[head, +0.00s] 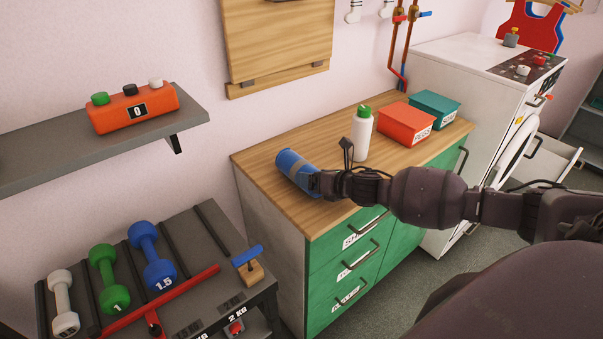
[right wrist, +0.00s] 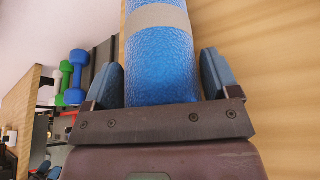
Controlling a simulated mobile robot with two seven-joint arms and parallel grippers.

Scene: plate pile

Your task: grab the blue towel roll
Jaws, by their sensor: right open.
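The blue towel roll (head: 297,171) lies on its side on the wooden counter top, near the counter's left end, with a grey band around it. In the right wrist view the blue towel roll (right wrist: 160,65) runs between the two fingers. My right gripper (head: 314,184) reaches in from the right at the roll's near end. In the right wrist view my right gripper (right wrist: 165,82) is open, one finger on each side of the roll, with a gap visible at the right finger. My left gripper is not in view.
A white bottle with a green cap (head: 362,133) stands behind my right arm on the counter (head: 262,160). A red box (head: 406,122) and a teal box (head: 435,106) sit farther right. A dumbbell rack (head: 210,232) stands at lower left, below a grey shelf (head: 50,157).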

